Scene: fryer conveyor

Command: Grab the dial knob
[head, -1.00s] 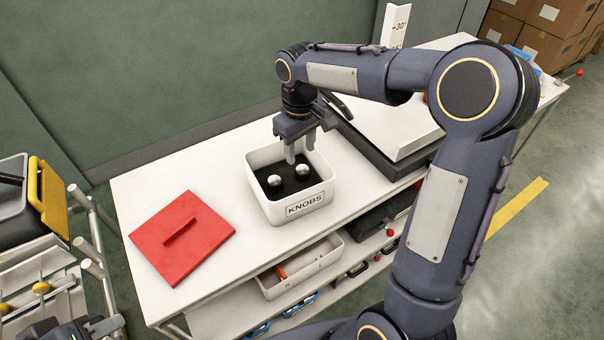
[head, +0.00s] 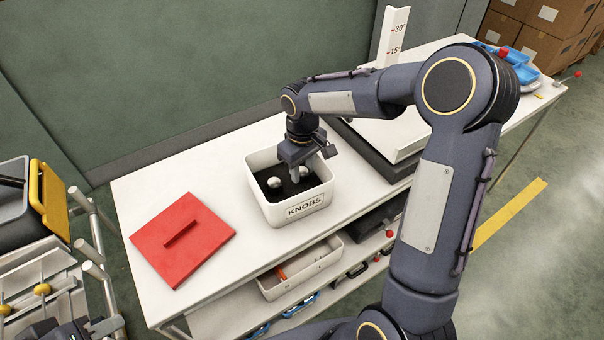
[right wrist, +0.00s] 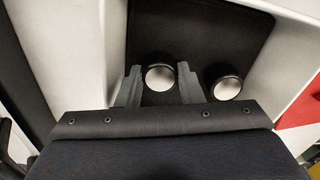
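Two round silver dial knobs with dark bases sit in the dark-lined white box labelled KNOBS (head: 262,200). My right gripper (head: 297,176) points down into the box. In the right wrist view its fingers (right wrist: 160,85) stand open on either side of one knob (right wrist: 160,77), with small gaps seeming to remain. This knob (head: 305,171) is partly hidden in the head view. The other knob (right wrist: 226,87) lies beside the fingers, and also shows in the head view (head: 274,182). My left gripper (head: 98,328) is partly visible at the bottom left; its opening is unclear.
A red lid (head: 200,250) with a raised handle lies left of the box on the white table (head: 140,190). A dark-based white unit (head: 375,155) stands close on the right. A lower shelf holds another bin (head: 275,290). A cart (head: 80,215) stands at the left.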

